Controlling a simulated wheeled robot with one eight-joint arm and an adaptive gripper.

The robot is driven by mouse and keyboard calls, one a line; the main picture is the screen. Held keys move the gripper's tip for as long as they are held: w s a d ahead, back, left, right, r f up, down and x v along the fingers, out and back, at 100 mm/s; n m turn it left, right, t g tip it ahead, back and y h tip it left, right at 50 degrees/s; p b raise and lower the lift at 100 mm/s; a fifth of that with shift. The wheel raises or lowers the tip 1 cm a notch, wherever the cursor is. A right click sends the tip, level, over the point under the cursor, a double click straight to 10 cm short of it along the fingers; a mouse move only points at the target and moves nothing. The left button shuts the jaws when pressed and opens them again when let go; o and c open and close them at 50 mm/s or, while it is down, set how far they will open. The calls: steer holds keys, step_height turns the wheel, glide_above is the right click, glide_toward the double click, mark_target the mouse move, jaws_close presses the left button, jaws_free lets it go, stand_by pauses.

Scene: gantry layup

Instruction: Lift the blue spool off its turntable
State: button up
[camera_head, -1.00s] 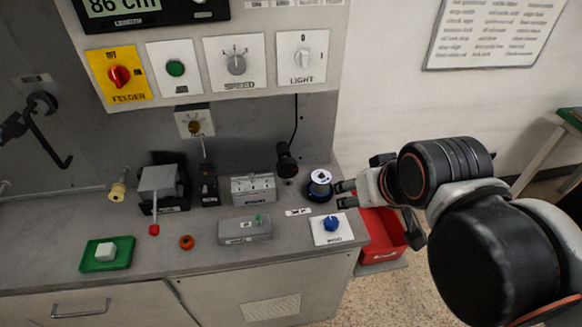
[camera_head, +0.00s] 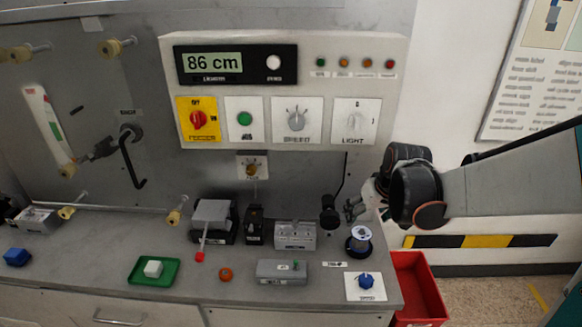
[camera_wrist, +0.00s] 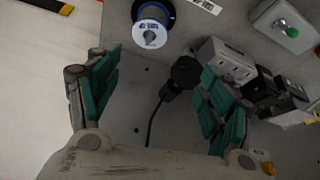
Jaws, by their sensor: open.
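The blue spool (camera_head: 361,237) has a pale top flange with a centre hole and some blue winding below it. It sits upright on its dark round turntable (camera_head: 356,252) at the right end of the bench. In the wrist view the spool (camera_wrist: 151,30) shows at the top, beyond my fingertips, with the dark turntable rim (camera_wrist: 168,8) around it. My gripper (camera_head: 352,211) is above and slightly behind the spool, apart from it.
A dark lamp-like fixture (camera_head: 329,214) with a cable stands left of the spool. A grey block (camera_head: 295,235) stands further left. A blue knob on a white plate (camera_head: 366,281) lies in front. A red bin (camera_head: 418,285) is beyond the bench's right edge.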

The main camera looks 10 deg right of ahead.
mark_target(363, 233)
steer(key=b+x, duration=0.1)
steer(key=x, duration=0.4)
steer(key=s+d+b+x, duration=0.1)
steer(key=b+x, duration=0.1)
steer(key=x, duration=0.3)
steer(key=d+b+x, duration=0.1)
steer(key=b+x, duration=0.1)
steer(key=x, duration=0.3)
steer(key=shift+s+f, duration=0.2)
steer(key=shift+f, duration=0.1)
steer(key=c, duration=1.3)
